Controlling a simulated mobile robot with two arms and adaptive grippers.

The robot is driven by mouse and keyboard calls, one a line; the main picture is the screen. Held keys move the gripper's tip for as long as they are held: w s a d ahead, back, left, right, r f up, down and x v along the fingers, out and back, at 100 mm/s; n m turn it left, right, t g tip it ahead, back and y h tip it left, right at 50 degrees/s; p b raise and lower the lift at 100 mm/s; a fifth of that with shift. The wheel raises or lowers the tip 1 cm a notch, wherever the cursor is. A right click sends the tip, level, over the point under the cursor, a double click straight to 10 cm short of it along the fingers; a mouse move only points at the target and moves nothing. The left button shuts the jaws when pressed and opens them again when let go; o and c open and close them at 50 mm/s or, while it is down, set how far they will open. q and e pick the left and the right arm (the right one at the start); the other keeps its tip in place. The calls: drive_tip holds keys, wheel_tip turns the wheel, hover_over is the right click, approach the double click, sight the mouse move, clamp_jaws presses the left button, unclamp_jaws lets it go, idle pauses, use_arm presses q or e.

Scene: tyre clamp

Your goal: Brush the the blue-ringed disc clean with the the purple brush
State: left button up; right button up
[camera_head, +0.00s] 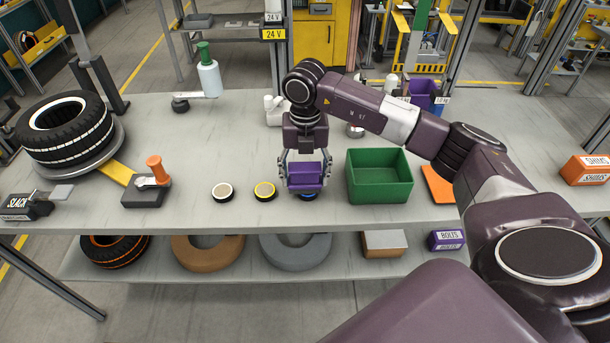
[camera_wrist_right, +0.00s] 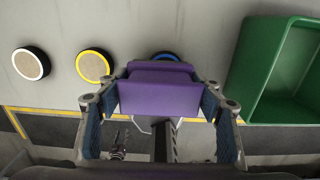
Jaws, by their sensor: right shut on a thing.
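My right gripper (camera_head: 305,178) is shut on the purple brush (camera_head: 305,174), with a finger on each side of it. The brush also fills the middle of the right wrist view (camera_wrist_right: 160,95). The blue-ringed disc (camera_head: 309,195) lies on the bench under the brush, mostly hidden by it; its blue rim (camera_wrist_right: 165,56) shows behind the brush in the right wrist view. The brush is over the disc, but I cannot tell whether they touch. My left gripper is not in view.
A yellow-ringed disc (camera_head: 265,191) and a white-faced disc (camera_head: 222,191) lie to the left on the bench (camera_head: 240,140). A green bin (camera_head: 379,178) stands close on the right. A black block with an orange handle (camera_head: 154,172) and a tyre (camera_head: 66,128) are farther left.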

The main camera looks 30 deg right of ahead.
drive_tip(key=shift+s+d+f, duration=0.1)
drive_tip(key=shift+s+d, duration=0.15)
drive_tip(key=shift+d, duration=0.05)
drive_tip(key=shift+d+r+p, duration=0.1)
drive_tip(key=shift+r+p, duration=0.45)
drive_tip(key=shift+r, duration=0.15)
drive_tip(key=shift+w+r+p, duration=0.1)
drive_tip(key=shift+r+p, duration=1.8)
drive_tip(key=shift+r, duration=1)
